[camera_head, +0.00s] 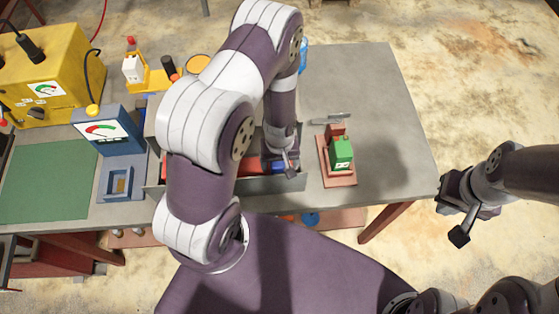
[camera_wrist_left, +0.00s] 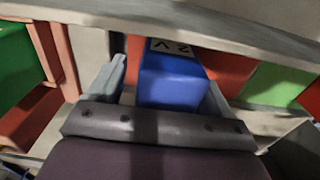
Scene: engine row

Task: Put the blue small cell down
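The blue small cell (camera_wrist_left: 170,80) is upright between the fingers of my left gripper (camera_wrist_left: 162,88) in the left wrist view. A dark gap shows between the cell and the left finger, while the right finger is close beside it. In the head view my left gripper (camera_head: 286,168) is low over the right end of a grey tray (camera_head: 240,186), with some blue (camera_head: 252,165) beside it. The cell's underside is hidden. My right gripper (camera_head: 462,212) is in the air right of the table, away from everything; its finger gap is unclear.
A green block (camera_head: 341,152) sits on a reddish stand (camera_head: 338,178) just right of the tray. Red items lie in the tray. A blue meter (camera_head: 104,134), a yellow meter box (camera_head: 45,80) and a green mat (camera_head: 48,183) are at left. The table's right end (camera_head: 395,150) is clear.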

